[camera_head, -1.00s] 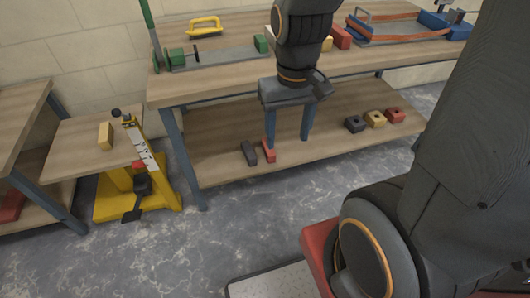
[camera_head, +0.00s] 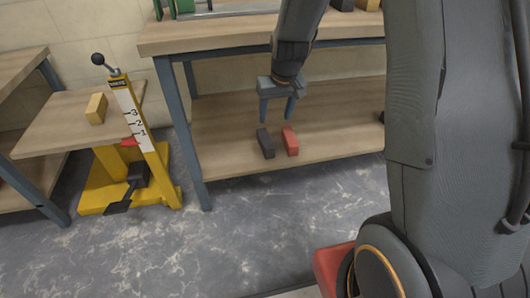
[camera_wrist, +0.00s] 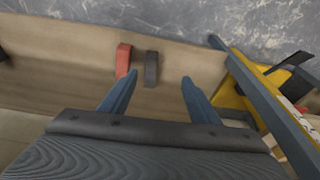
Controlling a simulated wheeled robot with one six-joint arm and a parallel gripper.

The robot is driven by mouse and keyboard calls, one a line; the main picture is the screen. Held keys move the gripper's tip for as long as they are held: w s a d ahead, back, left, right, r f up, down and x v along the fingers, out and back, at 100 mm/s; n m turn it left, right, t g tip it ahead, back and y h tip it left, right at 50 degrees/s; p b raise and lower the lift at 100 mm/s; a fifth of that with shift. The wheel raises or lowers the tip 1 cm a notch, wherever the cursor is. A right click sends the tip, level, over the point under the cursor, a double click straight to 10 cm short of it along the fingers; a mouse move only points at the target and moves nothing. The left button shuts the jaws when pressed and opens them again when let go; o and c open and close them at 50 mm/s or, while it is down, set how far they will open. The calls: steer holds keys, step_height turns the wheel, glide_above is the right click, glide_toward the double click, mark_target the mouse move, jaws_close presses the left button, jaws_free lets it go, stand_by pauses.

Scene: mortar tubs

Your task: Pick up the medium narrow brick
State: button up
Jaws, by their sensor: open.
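Two narrow bricks lie side by side on the lower shelf of the workbench: a dark grey one (camera_head: 265,143) and a red one (camera_head: 290,141). I cannot tell from their looks which is the medium one. In the wrist view the dark grey brick (camera_wrist: 151,68) lies ahead of the gap between my fingers, and the red brick (camera_wrist: 123,61) is just left of it, by the left fingertip. My gripper (camera_head: 277,112) is open and empty, pointing down above the two bricks and apart from them. It also shows in the wrist view (camera_wrist: 160,80).
The bench top (camera_head: 225,35) overhangs the shelf (camera_head: 225,120), and a blue-grey leg (camera_head: 185,130) stands at its left. A yellow lift (camera_head: 160,165) with a wooden platform (camera_head: 60,130) holds a yellow brick (camera_head: 96,108).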

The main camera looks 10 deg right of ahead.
steer(key=t+b, duration=0.1)
steer(key=b, duration=1)
glide_toward(266, 138)
steer(key=shift+w+a+f, duration=0.15)
steer(key=shift+f, duration=0.45)
steer(key=shift+w+a+f, duration=0.1)
steer(key=shift+a+f, duration=0.05)
steer(key=shift+f, duration=0.5)
steer(key=shift+t, duration=0.3)
steer(key=shift+b+x, duration=2.55)
steer(key=shift+x, duration=1.4)
steer(key=shift+s+d, duration=0.15)
steer(key=c, duration=1.4)
jaws_close()
steer(key=shift+r, duration=0.15)
